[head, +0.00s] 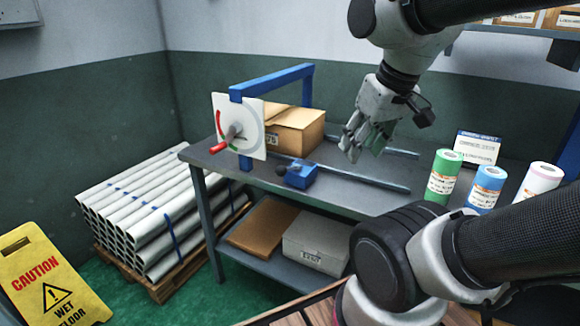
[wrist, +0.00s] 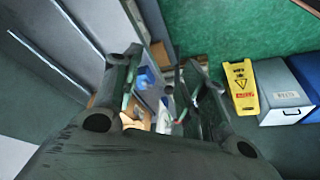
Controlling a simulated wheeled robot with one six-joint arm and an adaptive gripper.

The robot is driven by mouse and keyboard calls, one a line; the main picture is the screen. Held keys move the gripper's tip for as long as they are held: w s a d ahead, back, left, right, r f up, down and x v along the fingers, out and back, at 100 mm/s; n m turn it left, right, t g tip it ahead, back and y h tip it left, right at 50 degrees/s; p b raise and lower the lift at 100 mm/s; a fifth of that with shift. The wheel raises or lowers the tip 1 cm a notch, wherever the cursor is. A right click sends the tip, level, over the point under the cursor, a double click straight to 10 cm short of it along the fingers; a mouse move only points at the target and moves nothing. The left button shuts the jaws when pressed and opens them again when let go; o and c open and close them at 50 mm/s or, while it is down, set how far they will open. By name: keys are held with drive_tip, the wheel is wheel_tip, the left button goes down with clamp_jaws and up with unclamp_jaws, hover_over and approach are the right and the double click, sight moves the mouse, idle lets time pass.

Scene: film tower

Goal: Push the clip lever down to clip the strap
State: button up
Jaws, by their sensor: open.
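A small blue block (head: 300,174) sits on the grey workbench, with a black round knob (head: 281,170) on its left side; this looks like the clip and its lever. I cannot tell clearly how far the lever is raised. No separate strap can be made out at the block. My gripper (head: 364,146) is open and empty, fingers pointing down, above the bench to the right of and above the block, apart from it. In the wrist view the fingers frame a small blurred blue patch (wrist: 148,78), which I cannot identify surely.
A white dial panel (head: 248,109) with a red-handled crank stands on a blue frame (head: 310,86) at the bench's left. A cardboard box (head: 297,128) stands behind the block. Green, blue and pink rolls stand at the right. Two grey rails lie along the bench (head: 222,167).

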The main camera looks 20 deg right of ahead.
drive_tip(key=c, duration=0.3)
drive_tip(key=shift+w+a+f, duration=0.1)
drive_tip(key=shift+a+f, duration=0.1)
drive_tip(key=shift+f, duration=0.05)
drive_tip(key=c, duration=0.4)
drive_tip(key=shift+n+g, duration=0.4)
drive_tip(key=shift+g, duration=0.5)
drive_tip(key=w, duration=0.1)
drive_tip(key=w+a, duration=0.1)
drive_tip(key=w, duration=0.1)
drive_tip(key=w+f, duration=0.1)
drive_tip(key=shift+w+a+f, duration=0.1)
drive_tip(key=shift+w+a, duration=0.05)
clamp_jaws()
drive_tip(key=w+a+r+m, duration=0.1)
drive_tip(key=w+m, duration=0.5)
drive_tip(key=w, duration=0.3)
drive_tip(key=w+a+r+m+h, duration=0.1)
drive_tip(key=w+m, duration=0.5)
drive_tip(key=w, duration=0.3)
drive_tip(key=shift+w+a+r, duration=0.3)
drive_tip(key=shift+a+r, duration=0.05)
drive_tip(key=shift+r, duration=0.05)
